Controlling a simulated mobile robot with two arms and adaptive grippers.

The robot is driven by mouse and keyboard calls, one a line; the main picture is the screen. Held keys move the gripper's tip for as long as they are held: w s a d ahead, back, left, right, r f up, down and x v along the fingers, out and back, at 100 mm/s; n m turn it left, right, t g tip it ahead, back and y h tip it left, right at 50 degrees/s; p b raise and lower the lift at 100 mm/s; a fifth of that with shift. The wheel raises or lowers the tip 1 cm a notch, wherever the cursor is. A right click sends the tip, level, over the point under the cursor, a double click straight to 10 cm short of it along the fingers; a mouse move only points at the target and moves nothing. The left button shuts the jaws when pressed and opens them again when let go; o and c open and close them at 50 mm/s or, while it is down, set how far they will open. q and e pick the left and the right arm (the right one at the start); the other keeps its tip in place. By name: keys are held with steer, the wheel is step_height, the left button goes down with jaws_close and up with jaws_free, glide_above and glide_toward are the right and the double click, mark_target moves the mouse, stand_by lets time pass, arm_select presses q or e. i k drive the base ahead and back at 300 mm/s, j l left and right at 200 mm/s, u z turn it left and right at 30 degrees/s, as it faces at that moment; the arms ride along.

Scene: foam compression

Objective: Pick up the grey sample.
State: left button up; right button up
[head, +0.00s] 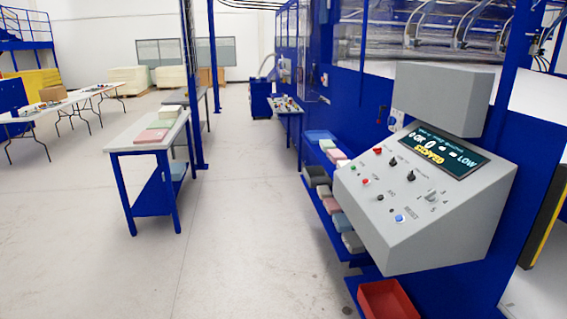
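Several foam blocks lie on a blue shelf along the machine, left of the control panel. I cannot tell which of the grey ones is the grey sample. The panel hides part of the shelf's right side. Neither of my grippers shows in the head view.
A grey control panel (372,225) with a lit display juts out at the right. A red bin (388,300) sits below it. A blue-legged table (118,147) with a pink slab (151,135) stands left. The floor (235,215) between is clear.

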mark_target(354, 246)
steer(key=i+j, duration=0.1)
steer(key=i, duration=0.65)
steer(key=i+j, duration=0.1)
steer(key=i, duration=0.7)
steer(key=z, duration=0.05)
